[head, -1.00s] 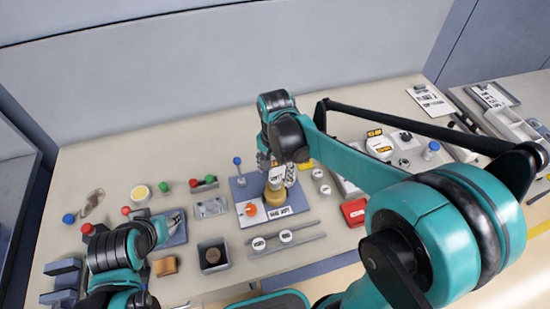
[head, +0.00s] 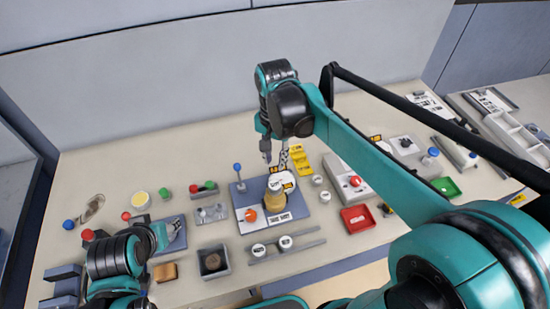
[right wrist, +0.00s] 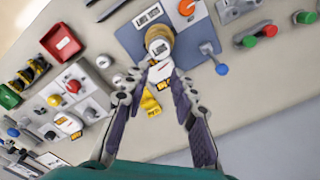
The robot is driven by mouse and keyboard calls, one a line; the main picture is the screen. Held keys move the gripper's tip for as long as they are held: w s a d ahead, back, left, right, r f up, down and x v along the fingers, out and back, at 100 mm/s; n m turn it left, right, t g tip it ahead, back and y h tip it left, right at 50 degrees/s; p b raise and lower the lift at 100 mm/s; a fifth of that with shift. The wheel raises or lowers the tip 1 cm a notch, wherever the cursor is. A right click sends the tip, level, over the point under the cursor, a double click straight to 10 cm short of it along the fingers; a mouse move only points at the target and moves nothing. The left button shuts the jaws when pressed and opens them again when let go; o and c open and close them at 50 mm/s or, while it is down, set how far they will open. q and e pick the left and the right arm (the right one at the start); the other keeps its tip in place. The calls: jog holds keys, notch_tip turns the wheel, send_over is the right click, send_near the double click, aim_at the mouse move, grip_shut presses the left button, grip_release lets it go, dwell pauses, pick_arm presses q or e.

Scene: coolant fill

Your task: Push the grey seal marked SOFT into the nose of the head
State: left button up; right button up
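A brass-coloured cylinder (head: 275,201) stands upright on a blue-grey plate (head: 300,209). A pale piece (head: 281,180) with a small dark label sits at its top; it also shows in the right wrist view (right wrist: 160,71), where a round marked face (right wrist: 158,48) is on the cylinder. I cannot read SOFT on any piece or tell how deep the pale piece sits. My right gripper (head: 275,157) is just above it, fingers apart; in the right wrist view the fingertips (right wrist: 160,76) lie either side of it. My left gripper (head: 176,226) is low at the left; its opening is unclear.
Two marked discs (head: 285,242) sit on a grey rail in front. Two more discs (head: 325,196) lie right of the plate. A red tray (head: 357,218), a green tray (head: 446,187) and a grey box (head: 213,262) stand around. A blue-knobbed lever (head: 238,170) rises beside the cylinder.

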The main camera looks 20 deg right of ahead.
aim_at(275, 185)
jog(key=n+p, duration=0.1)
jog(key=p, duration=0.1)
jog(key=w+n+p, duration=0.1)
jog(key=n+p, duration=0.1)
jog(key=p, duration=0.1)
jog(key=f+n+p, duration=0.1)
jog(key=n+p, duration=0.1)
jog(key=p, duration=0.1)
jog(key=shift+w+a, duration=0.1)
jog(key=shift+w, duration=0.15)
grip_shut()
jog(key=f+n+p, duration=0.1)
jog(key=p, duration=0.1)
jog(key=s+n+p, duration=0.1)
jog(key=n+p, duration=0.1)
jog(key=f+n+p, duration=0.1)
jog(key=n+p, duration=0.1)
jog(key=p, duration=0.1)
jog(key=shift+s+f, duration=0.25)
jog(key=shift+f, duration=0.05)
jog(key=shift+f+b, duration=2.05)
jog(key=shift+f, duration=0.95)
jog(key=shift+f+b, duration=0.45)
jog(key=shift+r, duration=0.15)
